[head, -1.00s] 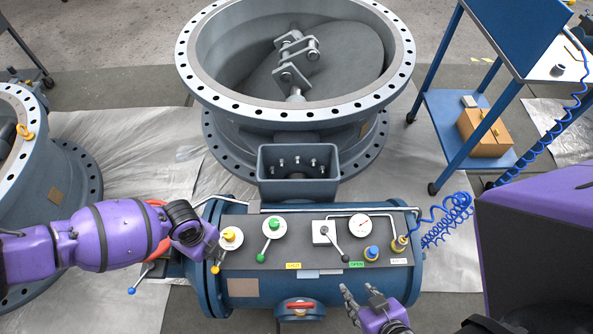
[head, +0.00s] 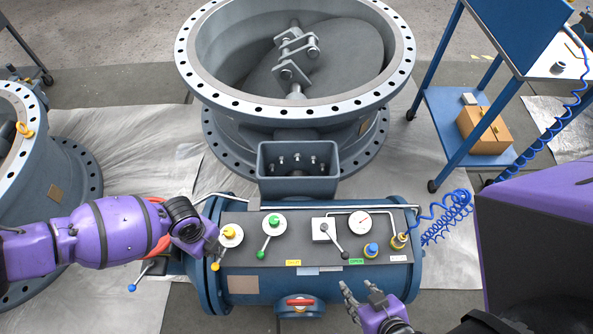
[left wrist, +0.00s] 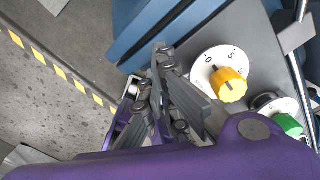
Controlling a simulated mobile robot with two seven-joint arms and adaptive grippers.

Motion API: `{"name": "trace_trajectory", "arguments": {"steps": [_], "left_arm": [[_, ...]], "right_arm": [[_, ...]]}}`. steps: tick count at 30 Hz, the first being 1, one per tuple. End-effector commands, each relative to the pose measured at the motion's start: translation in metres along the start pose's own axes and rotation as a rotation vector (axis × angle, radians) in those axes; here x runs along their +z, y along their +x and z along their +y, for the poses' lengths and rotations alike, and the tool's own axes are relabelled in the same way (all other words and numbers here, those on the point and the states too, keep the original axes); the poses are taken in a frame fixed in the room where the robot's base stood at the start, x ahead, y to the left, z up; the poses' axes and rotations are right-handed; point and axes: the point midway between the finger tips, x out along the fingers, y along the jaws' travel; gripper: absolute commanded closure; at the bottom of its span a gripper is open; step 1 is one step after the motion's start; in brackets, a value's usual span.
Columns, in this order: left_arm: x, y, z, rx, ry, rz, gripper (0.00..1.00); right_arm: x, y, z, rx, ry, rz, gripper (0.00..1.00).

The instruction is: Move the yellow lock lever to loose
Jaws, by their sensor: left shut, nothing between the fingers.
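The yellow knob (head: 229,233) sits on a white dial at the left end of the grey panel. A lever with a yellow tip (head: 215,267) slants down-left from that dial. My left gripper (left wrist: 162,55) is shut and empty. In the head view it is just left of the yellow dial, its fingers mostly hidden by the wrist. In the left wrist view the yellow knob (left wrist: 229,84) is right of the fingers, apart from them; its lever cannot be made out there. My right gripper (head: 360,299) is open and empty at the panel's lower right.
A green knob (head: 274,223) with a green-tipped lever is right of the yellow one. Further right are a black-tipped lever (head: 335,244), a gauge (head: 360,223) and a blue knob (head: 371,250). A large valve (head: 292,115) stands behind. A blue cart (head: 472,135) is at right.

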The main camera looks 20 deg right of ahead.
Motion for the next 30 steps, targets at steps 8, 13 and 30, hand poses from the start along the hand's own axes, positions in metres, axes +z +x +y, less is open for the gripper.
{"name": "trace_trajectory", "arguments": {"steps": [8, 13, 30], "left_arm": [[0.000, 0.001, 0.000, 0.000, 0.000, 0.000, 1.00], [-0.001, 0.006, 0.001, 0.001, 0.000, 0.001, 1.00], [-0.001, 0.033, 0.005, 0.010, -0.001, 0.002, 1.00]], "right_arm": [[-0.003, 0.002, -0.001, -0.002, -0.001, 0.005, 0.60], [0.002, 0.003, -0.001, -0.002, -0.001, -0.002, 0.60], [0.023, 0.009, -0.002, -0.002, 0.002, -0.033, 0.60]]}}
